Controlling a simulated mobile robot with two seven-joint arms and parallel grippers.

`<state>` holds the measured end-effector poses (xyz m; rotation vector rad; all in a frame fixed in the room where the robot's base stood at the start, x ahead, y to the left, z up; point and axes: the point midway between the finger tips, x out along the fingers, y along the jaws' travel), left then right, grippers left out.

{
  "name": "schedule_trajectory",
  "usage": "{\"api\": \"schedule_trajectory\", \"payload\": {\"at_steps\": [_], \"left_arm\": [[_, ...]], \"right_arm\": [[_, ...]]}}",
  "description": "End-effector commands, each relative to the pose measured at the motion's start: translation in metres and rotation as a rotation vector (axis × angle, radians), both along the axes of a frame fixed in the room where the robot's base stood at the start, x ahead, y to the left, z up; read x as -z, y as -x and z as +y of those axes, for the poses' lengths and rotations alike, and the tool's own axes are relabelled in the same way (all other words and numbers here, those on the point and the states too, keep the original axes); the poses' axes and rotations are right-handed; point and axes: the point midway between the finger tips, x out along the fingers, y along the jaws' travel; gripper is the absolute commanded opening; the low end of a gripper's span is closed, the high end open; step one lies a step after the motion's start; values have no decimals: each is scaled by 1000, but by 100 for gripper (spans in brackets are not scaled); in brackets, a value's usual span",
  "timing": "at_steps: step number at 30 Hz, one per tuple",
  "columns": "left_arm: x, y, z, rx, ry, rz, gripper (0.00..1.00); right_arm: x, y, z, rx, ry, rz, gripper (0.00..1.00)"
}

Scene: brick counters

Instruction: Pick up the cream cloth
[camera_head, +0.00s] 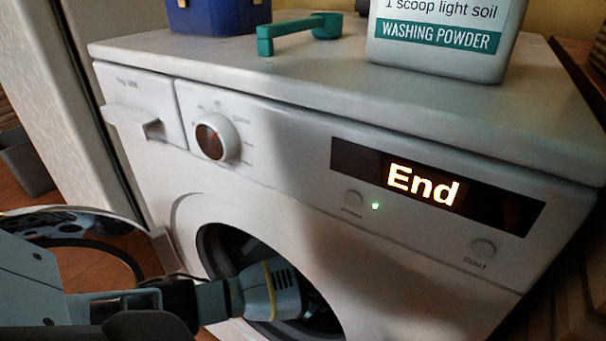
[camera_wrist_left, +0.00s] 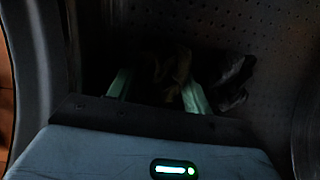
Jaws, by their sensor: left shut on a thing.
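My left gripper (camera_head: 272,290) reaches through the round door opening of the white washing machine (camera_head: 300,185); its fingertips are hidden in the head view. In the dark left wrist view its two pale green fingers (camera_wrist_left: 157,82) are inside the drum. Between them is a dim yellowish-brown cloth (camera_wrist_left: 172,70), which looks like the cream cloth, and the gripper is shut on it. A darker grey cloth (camera_wrist_left: 235,75) lies just right of the fingers. The cloths' edges are hard to make out. My right gripper is not in view.
The machine's open round door (camera_head: 70,222) stands at the left, close to my left arm. The perforated drum wall (camera_wrist_left: 265,35) surrounds the gripper. A washing powder container (camera_head: 440,40), a green scoop (camera_head: 298,32) and a blue box (camera_head: 215,15) stand on the machine top.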

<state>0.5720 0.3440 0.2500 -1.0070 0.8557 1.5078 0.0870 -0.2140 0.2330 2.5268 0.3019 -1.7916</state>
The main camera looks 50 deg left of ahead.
Motion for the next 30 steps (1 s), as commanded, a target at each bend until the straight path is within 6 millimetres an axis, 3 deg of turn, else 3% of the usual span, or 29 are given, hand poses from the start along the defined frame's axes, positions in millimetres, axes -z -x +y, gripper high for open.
{"api": "schedule_trajectory", "payload": {"at_steps": [18, 30], "left_arm": [[-93, 0, 0, 0, 1, -2, 28], [-99, 0, 0, 0, 0, 0, 28]], "right_arm": [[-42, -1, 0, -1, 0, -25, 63], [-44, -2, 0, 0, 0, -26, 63]]}}
